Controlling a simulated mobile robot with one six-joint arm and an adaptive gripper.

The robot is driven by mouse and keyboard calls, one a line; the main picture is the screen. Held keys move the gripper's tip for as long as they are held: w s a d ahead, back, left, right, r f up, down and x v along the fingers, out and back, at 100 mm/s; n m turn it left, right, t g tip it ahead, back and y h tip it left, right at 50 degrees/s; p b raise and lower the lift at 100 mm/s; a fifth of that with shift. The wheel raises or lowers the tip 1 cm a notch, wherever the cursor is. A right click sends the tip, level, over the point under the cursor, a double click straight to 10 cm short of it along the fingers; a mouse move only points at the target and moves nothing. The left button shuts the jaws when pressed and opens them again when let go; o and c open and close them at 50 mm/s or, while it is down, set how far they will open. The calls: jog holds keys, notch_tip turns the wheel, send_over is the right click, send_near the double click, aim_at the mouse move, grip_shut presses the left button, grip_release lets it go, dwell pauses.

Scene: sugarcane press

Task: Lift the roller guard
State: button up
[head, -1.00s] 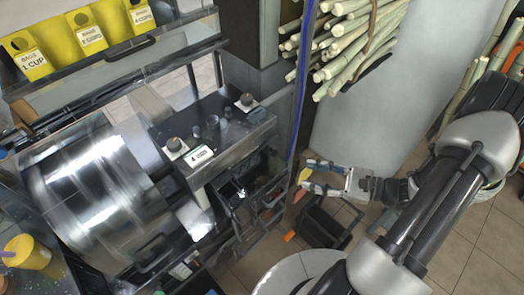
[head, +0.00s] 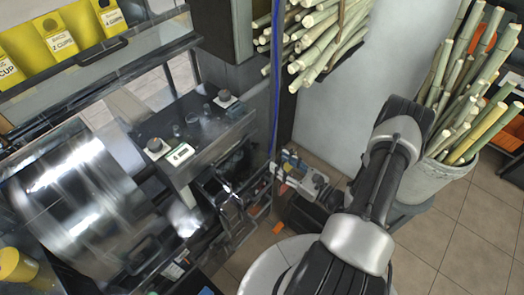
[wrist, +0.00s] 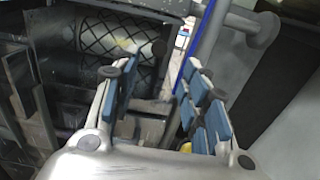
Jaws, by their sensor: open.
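My gripper (head: 284,168) is beside the right side of the press, near the dark open bay under its control box. In the wrist view my gripper (wrist: 160,78) is open, with blue pads and nothing between them. A large shiny curved metal drum or cover (head: 75,185) is at the left in the head view. I cannot tell for sure which part is the roller guard.
The control box (head: 195,135) has knobs and a white label. Cane stalks (head: 320,35) are stacked above my gripper. A bucket of cane (head: 430,180) stands right of my arm. A blue cable (head: 276,80) hangs close by. Tiled floor (head: 470,220) is open at the right.

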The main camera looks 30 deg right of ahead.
aim_at(258, 147)
jog(key=b+x, duration=0.1)
jog(key=x, duration=0.8)
jog(key=shift+w, duration=0.1)
jog(key=shift+c, duration=0.3)
grip_shut()
